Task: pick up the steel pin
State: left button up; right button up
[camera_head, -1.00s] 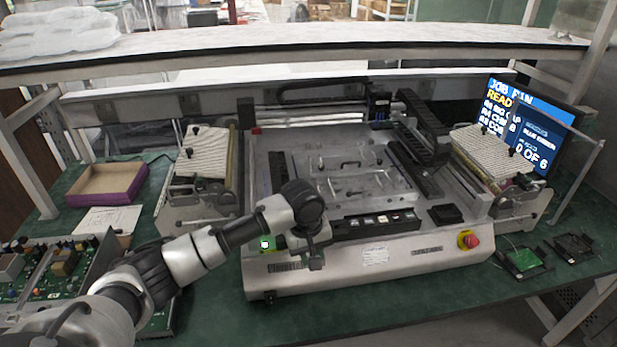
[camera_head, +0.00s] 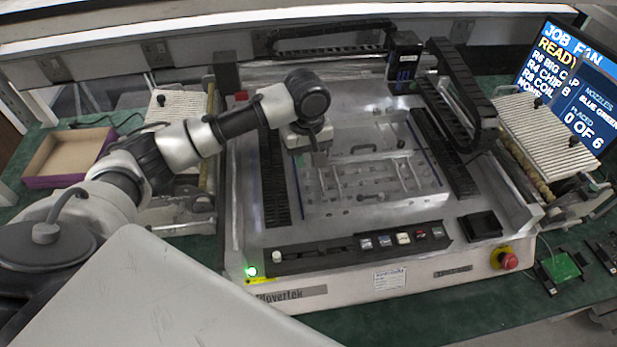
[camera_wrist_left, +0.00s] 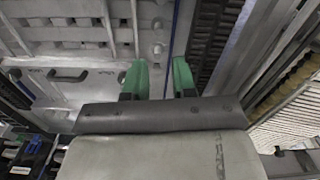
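A small grey metal piece (camera_head: 370,197), possibly the steel pin, lies near the front of the metal plate (camera_head: 425,185) in the machine. Several similar knobs and holes make it hard to be sure. My left gripper (camera_head: 319,158) hangs over the left part of this plate, apart from that piece. In the left wrist view its two green-tipped fingers (camera_wrist_left: 159,76) are spread with nothing seen between them. A round metal knob or peg (camera_wrist_left: 157,48) shows just beyond the fingertips. My right gripper is not in view.
The machine has a black cable chain (camera_head: 465,95) on the right and a front row of buttons (camera_head: 404,238). A red stop button (camera_head: 509,261) sits at its front right corner. A cardboard tray (camera_head: 68,155) is at left, a screen (camera_head: 565,85) at right.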

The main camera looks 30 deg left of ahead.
aim_at(308, 184)
pick_arm(q)
jog(key=shift+s+f, duration=0.2)
jog(key=shift+f, duration=0.95)
jog(key=shift+f+p, duration=0.3)
jog(key=shift+f, duration=0.3)
jog(key=f, duration=0.2)
jog(key=f+p, duration=0.1)
jog(key=shift+d+f, duration=0.25)
jog(key=shift+f, duration=0.65)
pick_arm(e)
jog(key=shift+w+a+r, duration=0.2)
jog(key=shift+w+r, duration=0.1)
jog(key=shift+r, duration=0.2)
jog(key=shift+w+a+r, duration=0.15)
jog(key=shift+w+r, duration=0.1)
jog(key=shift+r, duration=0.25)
pick_arm(q)
grip_shut()
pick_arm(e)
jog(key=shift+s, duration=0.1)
